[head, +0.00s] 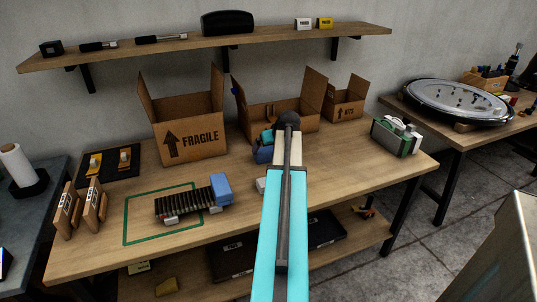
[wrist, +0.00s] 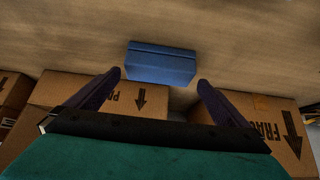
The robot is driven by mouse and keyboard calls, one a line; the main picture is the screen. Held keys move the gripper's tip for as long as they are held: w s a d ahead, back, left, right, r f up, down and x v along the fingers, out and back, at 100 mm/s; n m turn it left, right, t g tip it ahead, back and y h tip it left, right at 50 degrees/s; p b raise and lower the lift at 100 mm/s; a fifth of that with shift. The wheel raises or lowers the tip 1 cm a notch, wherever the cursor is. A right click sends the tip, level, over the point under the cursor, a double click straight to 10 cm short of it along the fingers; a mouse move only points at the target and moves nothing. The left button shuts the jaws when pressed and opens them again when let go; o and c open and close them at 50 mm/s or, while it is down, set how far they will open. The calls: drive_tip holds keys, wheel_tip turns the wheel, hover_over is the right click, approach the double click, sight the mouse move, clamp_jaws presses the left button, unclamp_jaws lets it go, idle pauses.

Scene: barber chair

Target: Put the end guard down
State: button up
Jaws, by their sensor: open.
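A blue block (head: 263,153), which I take for the end guard, rests on the wooden bench in front of the middle cardboard box. In the wrist view the same blue block (wrist: 161,66) lies on bare wood ahead of my gripper (wrist: 159,78). The dark fingers are spread wide, one to each side of the block's near part, with gaps showing on both sides. In the head view my arm hides much of my gripper.
Open cardboard boxes stand behind: a FRAGILE box (head: 190,138), a middle box (head: 300,112) and a smaller box (head: 345,103). A green-and-white device (head: 396,137) is at the right. Wooden stands (head: 80,208) and a black mat (head: 108,167) are at the left. A shelf (head: 270,40) hangs above.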

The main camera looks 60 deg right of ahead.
sight(269, 149)
drive_tip(key=shift+x, duration=2.6)
drive_tip(key=shift+d, duration=0.1)
drive_tip(key=c, duration=0.8)
drive_tip(key=shift+r, duration=0.2)
drive_tip(key=shift+r, duration=4.85)
